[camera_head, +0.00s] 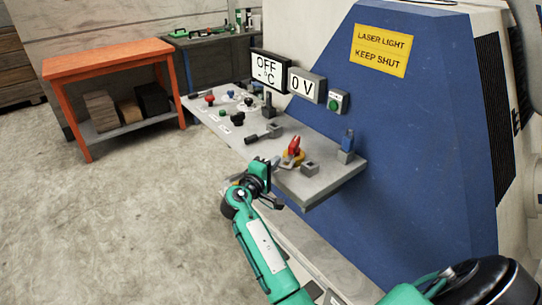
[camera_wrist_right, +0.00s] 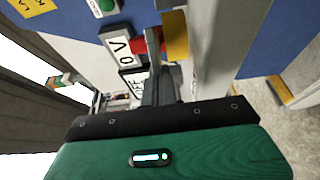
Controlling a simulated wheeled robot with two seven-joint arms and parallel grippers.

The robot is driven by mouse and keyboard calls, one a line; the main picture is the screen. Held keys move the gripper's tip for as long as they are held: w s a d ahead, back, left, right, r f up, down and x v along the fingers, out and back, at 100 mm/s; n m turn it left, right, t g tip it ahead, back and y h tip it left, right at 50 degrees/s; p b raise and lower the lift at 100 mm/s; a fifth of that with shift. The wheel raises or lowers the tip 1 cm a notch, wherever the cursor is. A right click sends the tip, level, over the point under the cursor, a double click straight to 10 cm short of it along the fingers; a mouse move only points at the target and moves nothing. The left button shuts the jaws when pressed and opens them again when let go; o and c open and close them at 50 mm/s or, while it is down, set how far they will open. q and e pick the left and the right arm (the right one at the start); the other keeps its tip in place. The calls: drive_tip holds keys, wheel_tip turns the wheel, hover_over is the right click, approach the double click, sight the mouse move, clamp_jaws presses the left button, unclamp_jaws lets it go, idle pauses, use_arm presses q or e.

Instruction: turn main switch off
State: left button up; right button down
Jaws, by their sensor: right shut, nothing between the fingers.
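The main switch, a red handle (camera_head: 294,146) on a yellow base (camera_head: 291,158), sits near the front end of the grey control panel. In the right wrist view the red handle (camera_wrist_right: 139,45) and yellow base (camera_wrist_right: 174,36) show just beyond the fingertips, partly hidden by them. My right gripper (camera_head: 275,162) is shut and empty, just left of the switch in the head view; its fingers also show in the right wrist view (camera_wrist_right: 154,45). I cannot tell whether the fingertips touch the handle. My left gripper is in neither view.
The grey panel (camera_head: 325,185) juts from a blue machine (camera_head: 420,160). Grey blocks and levers stand near the switch. Displays read "OFF °C" (camera_head: 268,68) and "0 V" (camera_head: 302,86), beside a green button (camera_head: 337,101). An orange table (camera_head: 110,62) stands back left; the floor between is clear.

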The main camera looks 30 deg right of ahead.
sight(286, 166)
drive_tip(key=s+n+t+y+p, duration=0.2)
drive_tip(key=t, duration=0.1)
drive_tip(key=shift+s+d+r+n, duration=0.1)
drive_tip(key=shift+d+r+n, duration=0.05)
drive_tip(key=shift+d+n, duration=0.25)
drive_tip(key=shift+s+d+n+t+y+p, duration=0.15)
drive_tip(key=shift+s+n+t+y+p, duration=0.25)
drive_tip(key=shift+n+t+y+p, duration=0.45)
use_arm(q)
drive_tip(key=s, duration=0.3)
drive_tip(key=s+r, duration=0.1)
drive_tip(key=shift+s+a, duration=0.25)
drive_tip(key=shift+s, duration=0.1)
use_arm(e)
drive_tip(key=shift+s+d+m, duration=0.25)
drive_tip(key=shift+m, duration=0.1)
drive_tip(key=shift+s+d+f+h, duration=0.1)
drive_tip(key=shift+s+f+h, duration=0.05)
drive_tip(key=shift+f+h, duration=0.1)
